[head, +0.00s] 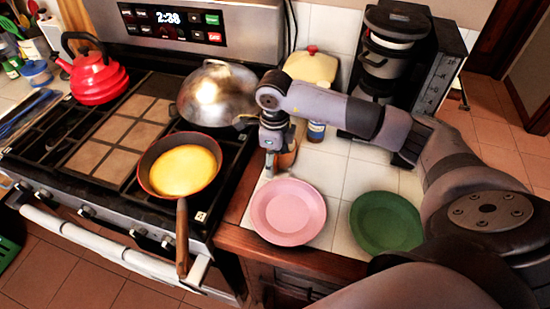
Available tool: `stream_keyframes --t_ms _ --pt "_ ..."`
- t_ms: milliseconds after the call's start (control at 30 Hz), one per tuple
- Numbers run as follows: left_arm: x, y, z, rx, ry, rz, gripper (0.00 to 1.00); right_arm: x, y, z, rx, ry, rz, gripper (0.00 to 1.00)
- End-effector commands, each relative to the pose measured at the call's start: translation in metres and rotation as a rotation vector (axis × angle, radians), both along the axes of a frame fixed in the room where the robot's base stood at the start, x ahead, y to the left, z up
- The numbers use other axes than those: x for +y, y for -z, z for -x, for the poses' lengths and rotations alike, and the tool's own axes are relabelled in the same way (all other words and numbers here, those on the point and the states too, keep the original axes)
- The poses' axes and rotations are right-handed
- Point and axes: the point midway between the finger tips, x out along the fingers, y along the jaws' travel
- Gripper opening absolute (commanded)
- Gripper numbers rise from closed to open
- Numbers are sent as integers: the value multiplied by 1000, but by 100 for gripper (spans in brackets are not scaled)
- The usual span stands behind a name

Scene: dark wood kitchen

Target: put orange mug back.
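My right arm reaches in from the right over the counter. Its gripper (270,170) points down just behind the pink plate. An orange-brown object (288,157), perhaps the orange mug, stands right beside and behind the gripper's fingers and is partly hidden by them. I cannot tell whether the fingers are around it or only next to it, or whether they are closed. My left gripper is not in view.
A pink plate (288,212) and a green plate (386,222) lie on the tiled counter. The stove holds a pan (158,191) with yellow food, a metal wok or lid (215,92) and a red kettle (94,78). A coffee maker (383,65) stands behind my arm.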

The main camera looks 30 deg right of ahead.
Motion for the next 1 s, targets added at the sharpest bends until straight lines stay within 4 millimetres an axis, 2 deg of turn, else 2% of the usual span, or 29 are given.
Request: stream_keyframes --t_ms 367,433,567,800,1000 --pt "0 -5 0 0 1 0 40 0 -5 0 0 0 0 61" --pt "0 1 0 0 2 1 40 0 -11 -1 -4 0 0 61" --pt "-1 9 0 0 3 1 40 1 -34 -1 -7 -2 1 61" --pt "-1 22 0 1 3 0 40 1 -87 0 -5 -1 0 61" --pt "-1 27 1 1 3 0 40 2 -115 0 -3 0 -1 61"
